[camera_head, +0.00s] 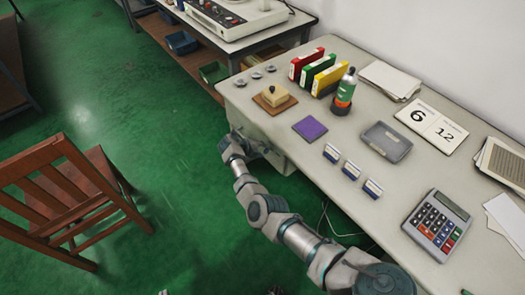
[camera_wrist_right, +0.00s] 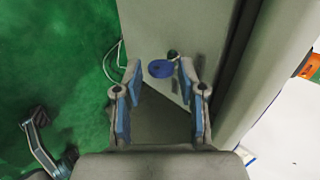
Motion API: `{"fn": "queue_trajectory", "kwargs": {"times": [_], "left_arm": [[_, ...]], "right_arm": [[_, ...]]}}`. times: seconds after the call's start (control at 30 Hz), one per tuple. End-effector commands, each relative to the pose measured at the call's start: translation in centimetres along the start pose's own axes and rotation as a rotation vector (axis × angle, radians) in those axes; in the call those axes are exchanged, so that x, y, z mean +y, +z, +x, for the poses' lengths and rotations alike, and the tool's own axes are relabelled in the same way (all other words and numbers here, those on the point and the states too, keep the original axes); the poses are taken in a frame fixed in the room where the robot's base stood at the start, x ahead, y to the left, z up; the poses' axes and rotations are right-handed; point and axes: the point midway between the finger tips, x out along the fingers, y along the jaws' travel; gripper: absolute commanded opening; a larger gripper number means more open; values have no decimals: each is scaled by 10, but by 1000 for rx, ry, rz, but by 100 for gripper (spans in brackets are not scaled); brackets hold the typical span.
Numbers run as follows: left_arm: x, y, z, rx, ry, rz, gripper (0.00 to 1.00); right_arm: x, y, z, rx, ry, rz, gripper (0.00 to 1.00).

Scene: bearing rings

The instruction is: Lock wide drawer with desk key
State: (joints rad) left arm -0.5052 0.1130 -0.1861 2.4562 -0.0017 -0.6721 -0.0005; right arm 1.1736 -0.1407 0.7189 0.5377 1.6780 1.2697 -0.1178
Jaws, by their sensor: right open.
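The blue round head of the desk key (camera_wrist_right: 161,69) shows between the fingertips of my right gripper (camera_wrist_right: 159,76) in the right wrist view. The gripper is open, with a finger on either side of the key. A small dark round part, perhaps the lock (camera_wrist_right: 173,54), is just beyond the key; I cannot tell whether the key is in it. The pale drawer front (camera_wrist_right: 155,30) lies behind. In the head view my right gripper (camera_head: 252,145) is by the drawer unit (camera_head: 279,160) under the desk, hiding the key. A grey-blue part at the wrist view's lower left may be my left gripper (camera_wrist_right: 42,145).
The desk top (camera_head: 262,120) above the gripper holds a wooden stamp block (camera_head: 273,95), a purple pad (camera_head: 310,129), binders and a calculator (camera_head: 437,224). A wooden chair (camera_head: 75,195) stands left on the green floor (camera_head: 165,170), which is open between chair and desk.

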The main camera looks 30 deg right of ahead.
Motion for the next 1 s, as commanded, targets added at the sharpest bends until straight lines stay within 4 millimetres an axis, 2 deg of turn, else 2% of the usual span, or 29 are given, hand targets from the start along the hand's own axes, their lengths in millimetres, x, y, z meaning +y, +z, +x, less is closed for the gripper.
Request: {"fn": "queue_trajectory", "kwargs": {"times": [0.3, 0.5, 0.67, 1.0], "left_arm": [[0, -1, 0, 2, 0, 0, 0], [0, -1, 0, 2, 0, 0, 0], [0, -1, 0, 2, 0, 0, 0], [-1, -1, 3, 1, -1, 0, 0]], "right_arm": [[2, 2, -69, -4, 2, 0, 40], [3, 2, -98, -1, 2, -2, 40], [3, 3, -106, -1, 2, -3, 40], [3, 3, -106, -1, 2, -3, 40]]}}
